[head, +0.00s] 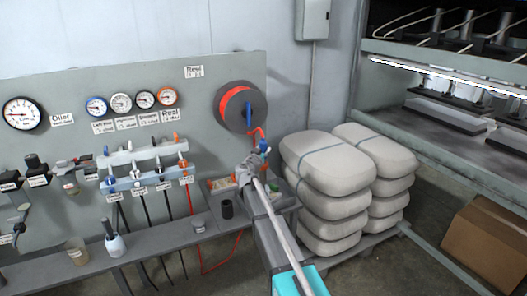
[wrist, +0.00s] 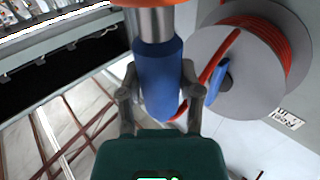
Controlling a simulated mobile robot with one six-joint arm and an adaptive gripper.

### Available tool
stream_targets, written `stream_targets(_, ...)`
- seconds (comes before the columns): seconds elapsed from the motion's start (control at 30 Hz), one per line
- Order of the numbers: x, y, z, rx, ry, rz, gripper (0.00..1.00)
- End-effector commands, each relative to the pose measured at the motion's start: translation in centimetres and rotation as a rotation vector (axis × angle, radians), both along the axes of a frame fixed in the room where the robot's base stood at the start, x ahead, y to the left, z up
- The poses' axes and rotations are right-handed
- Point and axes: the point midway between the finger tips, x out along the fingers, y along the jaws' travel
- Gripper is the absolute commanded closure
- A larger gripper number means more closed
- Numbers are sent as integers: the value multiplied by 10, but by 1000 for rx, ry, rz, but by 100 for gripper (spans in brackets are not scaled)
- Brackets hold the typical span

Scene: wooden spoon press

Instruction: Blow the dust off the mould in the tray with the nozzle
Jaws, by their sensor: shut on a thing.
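My gripper (head: 246,172) is above the right end of the grey bench in the head view. In the wrist view my gripper (wrist: 159,92) has its two fingers on either side of a blue-bodied nozzle (wrist: 158,60) and is shut on it. A grey metal collar and an orange part show above the blue body. In the head view the blue nozzle (head: 263,147) shows just beyond my gripper, with the red hose at it. A small tray (head: 222,185) lies on the bench left of my gripper, partly hidden by it. I cannot make out the mould in it.
The hose reel (head: 240,107) hangs on the grey panel behind my gripper. Stacked white sacks (head: 335,160) stand close on the right. Gauges and a valve manifold (head: 145,165) are at the left.

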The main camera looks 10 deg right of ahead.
Motion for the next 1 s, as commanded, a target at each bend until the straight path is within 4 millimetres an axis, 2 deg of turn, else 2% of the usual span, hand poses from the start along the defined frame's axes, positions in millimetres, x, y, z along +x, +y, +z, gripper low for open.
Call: stream_targets(1.0, 0, 2, -24, -1, 0, 2, 100)
